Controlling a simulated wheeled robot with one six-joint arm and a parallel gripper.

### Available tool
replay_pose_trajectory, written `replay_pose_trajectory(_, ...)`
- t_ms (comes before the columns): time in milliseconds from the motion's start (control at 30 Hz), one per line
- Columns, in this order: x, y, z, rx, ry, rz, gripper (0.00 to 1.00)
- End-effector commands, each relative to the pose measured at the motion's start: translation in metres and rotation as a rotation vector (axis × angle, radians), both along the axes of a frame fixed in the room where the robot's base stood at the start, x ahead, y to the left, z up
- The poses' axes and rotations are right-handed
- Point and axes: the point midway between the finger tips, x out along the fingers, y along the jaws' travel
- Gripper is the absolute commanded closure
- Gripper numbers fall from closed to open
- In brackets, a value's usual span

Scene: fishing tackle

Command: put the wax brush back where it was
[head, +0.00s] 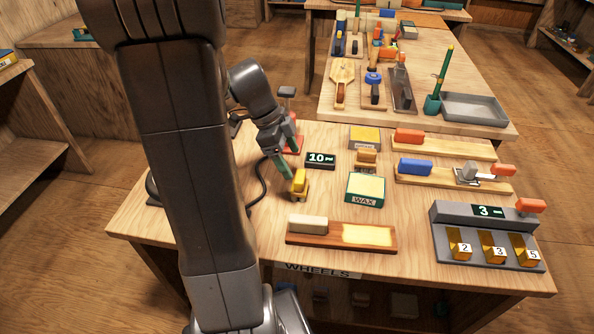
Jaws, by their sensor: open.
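My gripper (288,158) has green fingertips and is open and empty above the left part of the bench. A small yellow block-like item (300,182) with a dark underside lies just below and right of the fingertips, apart from them as far as I can tell; it may be the wax brush. A brown-orange block (367,156) further right also looks somewhat like a brush; I cannot tell which is the wax brush. A green-sided box marked WAX (365,190) stands right of the yellow item. A wooden board (341,244) bears a pale block (308,223) and a pale yellow patch.
A black display (320,160) reading 10 stands behind the yellow item. A yellow-topped box (365,137) and boards with red and blue blocks (415,166) stand at the right. A grey numbered unit (485,230) fills the front right corner. The front left bench is mostly bare.

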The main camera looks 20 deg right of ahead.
Motion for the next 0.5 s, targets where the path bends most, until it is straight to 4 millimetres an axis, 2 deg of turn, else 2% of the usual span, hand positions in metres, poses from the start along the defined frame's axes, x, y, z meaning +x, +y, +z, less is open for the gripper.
replay_pose_trajectory(100,0.004,0.006,0.017,-0.001,-0.003,0.001,0.22)
replay_pose_trajectory(200,0.006,0.009,0.024,0.000,-0.002,-0.001,0.22)
replay_pose_trajectory(500,0.006,0.010,0.028,0.000,0.001,0.000,0.22)
